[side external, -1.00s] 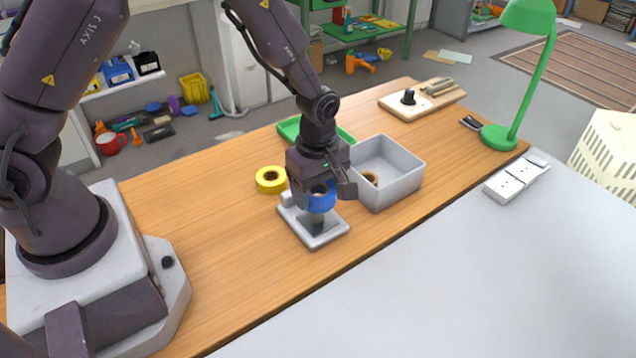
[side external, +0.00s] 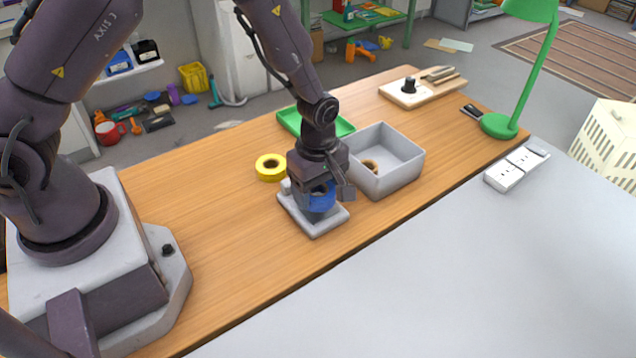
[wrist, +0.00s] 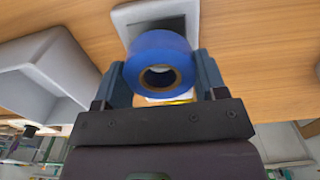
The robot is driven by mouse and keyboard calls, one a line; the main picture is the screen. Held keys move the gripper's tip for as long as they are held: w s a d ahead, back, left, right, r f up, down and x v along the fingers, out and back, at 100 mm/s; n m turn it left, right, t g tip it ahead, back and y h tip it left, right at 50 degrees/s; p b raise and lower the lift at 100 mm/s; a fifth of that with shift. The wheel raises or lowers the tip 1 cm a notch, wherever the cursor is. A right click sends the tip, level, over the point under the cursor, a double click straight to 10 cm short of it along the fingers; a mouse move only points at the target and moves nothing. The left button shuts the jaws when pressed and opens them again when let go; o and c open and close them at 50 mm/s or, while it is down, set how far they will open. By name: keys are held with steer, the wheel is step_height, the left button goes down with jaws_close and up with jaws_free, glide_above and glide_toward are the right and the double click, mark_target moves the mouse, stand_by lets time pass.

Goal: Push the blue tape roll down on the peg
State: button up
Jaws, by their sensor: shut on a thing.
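The blue tape roll (side external: 321,200) is held between the fingers of my gripper (side external: 320,188). In the wrist view the blue roll (wrist: 160,52) sits between both fingertips of my gripper (wrist: 160,78), with its hole facing the camera. The roll is just above the grey dispenser base (side external: 314,227), over where its peg stands. The peg is hidden by the roll and fingers in the side view, and I cannot tell how far it is inside the hole. The base's rim (wrist: 122,18) also shows beyond the roll in the wrist view.
A yellow tape roll (side external: 271,167) lies on the wooden table left of the base. A grey open bin (side external: 402,174) with a brown ring (side external: 371,166) inside stands close on the right. A green tray (side external: 290,121) lies behind. The table in front left is clear.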

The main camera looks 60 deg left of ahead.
steer(key=shift+f, duration=1)
steer(key=shift+f, duration=0.2)
steer(key=o, duration=1)
steer(key=shift+o, duration=0.4)
steer(key=shift+r, duration=0.1)
step_height(320, 180, up, 10)
stand_by(0.5)
step_height(320, 180, up, 10)
stand_by(0.7)
